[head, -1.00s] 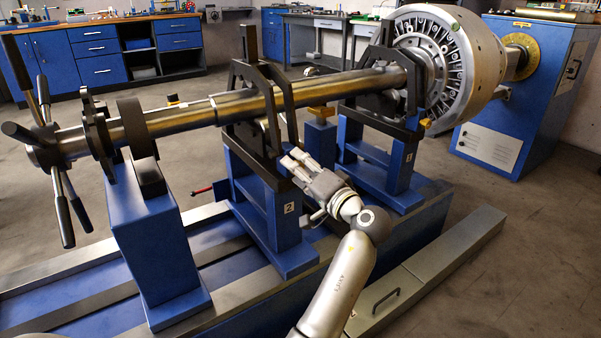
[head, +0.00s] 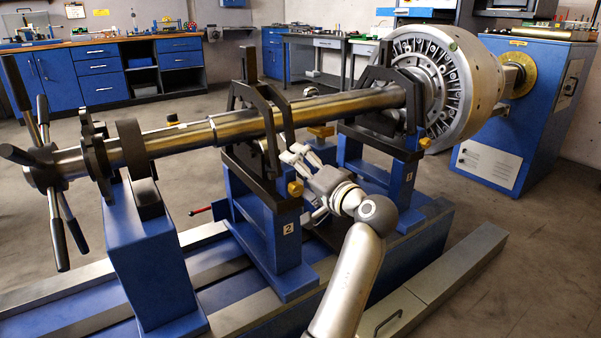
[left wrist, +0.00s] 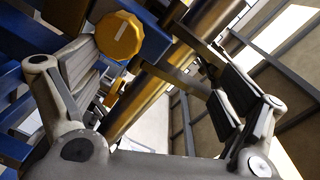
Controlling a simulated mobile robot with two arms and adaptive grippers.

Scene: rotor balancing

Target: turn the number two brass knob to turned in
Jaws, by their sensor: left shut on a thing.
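The number two brass knob (head: 295,188) sits on the right side of the blue stand marked 2 (head: 288,229), in the head view. My right gripper is not in view.
The long steel shaft (head: 250,125) runs above the stands to the large rotor (head: 450,85). The stand marked 1 (head: 395,180), with its own brass knob (head: 425,143), is to the right. The stand 2 frame (head: 250,160) is close to my gripper.

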